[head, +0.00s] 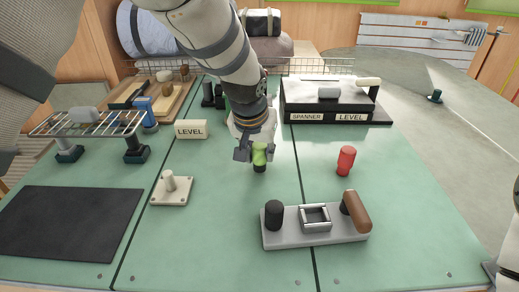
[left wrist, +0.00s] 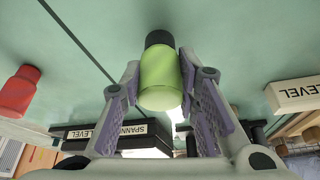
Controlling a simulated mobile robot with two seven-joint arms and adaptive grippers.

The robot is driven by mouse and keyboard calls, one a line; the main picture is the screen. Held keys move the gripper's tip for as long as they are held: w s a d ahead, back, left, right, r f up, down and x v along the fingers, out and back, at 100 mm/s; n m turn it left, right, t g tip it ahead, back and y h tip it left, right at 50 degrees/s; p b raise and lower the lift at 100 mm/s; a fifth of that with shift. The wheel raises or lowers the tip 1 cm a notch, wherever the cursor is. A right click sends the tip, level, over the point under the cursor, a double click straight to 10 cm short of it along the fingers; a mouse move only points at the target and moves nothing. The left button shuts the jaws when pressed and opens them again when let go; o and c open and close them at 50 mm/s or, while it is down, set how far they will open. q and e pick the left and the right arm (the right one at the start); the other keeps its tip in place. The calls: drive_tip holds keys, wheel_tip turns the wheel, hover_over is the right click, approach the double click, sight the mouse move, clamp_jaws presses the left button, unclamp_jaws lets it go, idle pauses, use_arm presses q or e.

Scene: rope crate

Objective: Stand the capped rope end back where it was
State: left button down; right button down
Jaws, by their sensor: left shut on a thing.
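My left gripper (head: 258,151) is shut on a short green cylinder with a black end, the capped rope end (head: 260,154). In the left wrist view the capped rope end (left wrist: 160,80) sits between the two purple-padded fingers of the left gripper (left wrist: 161,88). It is about upright, black end down, over the middle of the green table; I cannot tell whether it touches the top. No rope shows on it. A grey block (head: 318,236) in front carries a black cylinder, a square metal frame and a brown-handled part. My right gripper is not in view.
A red cylinder (head: 346,161) stands to the right. A pale plate with a peg (head: 171,190) and a black mat (head: 68,222) lie to the left. A LEVEL block (head: 191,129), a wire rack (head: 88,123) and a labelled black tray (head: 330,117) stand behind. The front right is clear.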

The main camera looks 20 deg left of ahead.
use_arm(q)
drive_tip(key=shift+f, duration=0.55)
drive_tip(key=c, duration=1.2)
unclamp_jaws()
drive_tip(key=shift+o, duration=0.2)
drive_tip(key=v, duration=1.2)
